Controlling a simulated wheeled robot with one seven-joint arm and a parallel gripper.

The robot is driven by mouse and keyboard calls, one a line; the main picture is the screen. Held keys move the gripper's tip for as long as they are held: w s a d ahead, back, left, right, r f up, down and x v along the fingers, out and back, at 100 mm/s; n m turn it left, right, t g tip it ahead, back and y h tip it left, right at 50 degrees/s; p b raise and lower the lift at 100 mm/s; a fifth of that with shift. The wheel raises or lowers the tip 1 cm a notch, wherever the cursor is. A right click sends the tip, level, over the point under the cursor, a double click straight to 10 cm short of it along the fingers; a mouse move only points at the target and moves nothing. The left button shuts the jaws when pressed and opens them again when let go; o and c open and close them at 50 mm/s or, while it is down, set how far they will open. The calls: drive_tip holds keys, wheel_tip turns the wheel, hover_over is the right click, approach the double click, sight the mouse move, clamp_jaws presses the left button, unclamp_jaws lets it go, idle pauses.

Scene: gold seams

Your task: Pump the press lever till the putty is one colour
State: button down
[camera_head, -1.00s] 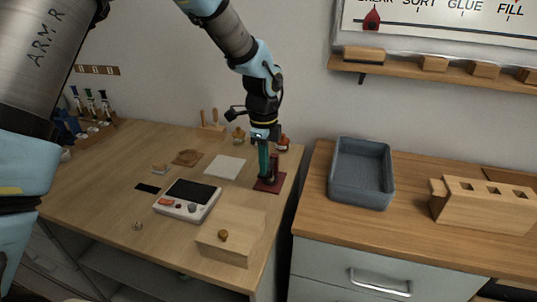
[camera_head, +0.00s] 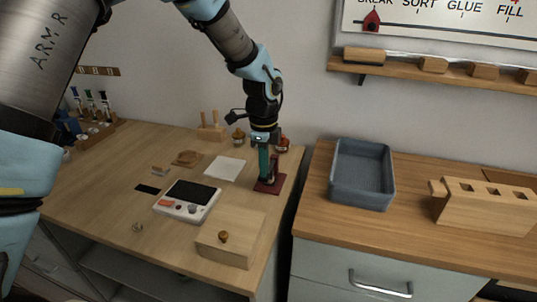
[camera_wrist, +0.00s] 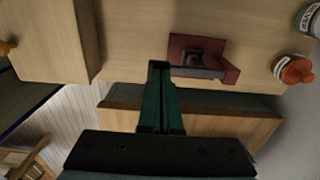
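The press (camera_head: 270,186) is dark red, with a flat base and a short upright part, near the right edge of the left table. In the wrist view the press (camera_wrist: 222,67) lies just beyond and to the right of my fingertips, with a dark grey part in its middle. My gripper (camera_head: 264,178) points down at the press, its green fingers beside the upright part. In the wrist view my gripper (camera_wrist: 158,66) shows its fingers together, with nothing visible between them. I cannot tell whether they touch the lever. The putty and its colour cannot be made out.
A white square pad (camera_head: 226,168), a panel with a dark screen (camera_head: 187,212) and a wooden box with a knob (camera_head: 230,250) stand left of the press. Jars (camera_wrist: 296,70) stand close behind it. A grey tray (camera_head: 348,195) sits on the right counter.

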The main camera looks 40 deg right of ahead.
drive_tip(key=shift+r+p, duration=0.75)
drive_tip(key=shift+w+d+r+p, duration=0.15)
drive_tip(key=shift+d+r+p, duration=0.05)
drive_tip(key=shift+r+p, duration=0.55)
drive_tip(key=shift+w+d+r+p, duration=0.1)
drive_tip(key=shift+d+r+p, duration=0.1)
drive_tip(key=shift+r+p, duration=0.5)
drive_tip(key=shift+w+d+r+p, duration=0.35)
drive_tip(key=shift+d+r+p, duration=0.2)
drive_tip(key=shift+r+p, duration=0.15)
drive_tip(key=shift+w+d+r+p, duration=0.35)
drive_tip(key=shift+d+r+p, duration=0.25)
drive_tip(key=shift+p, duration=0.2)
drive_tip(key=shift+w+d+r+p, duration=0.35)
drive_tip(key=shift+d+r+p, duration=0.15)
drive_tip(key=shift+r+p, duration=1.45)
drive_tip(key=shift+r, duration=1.2)
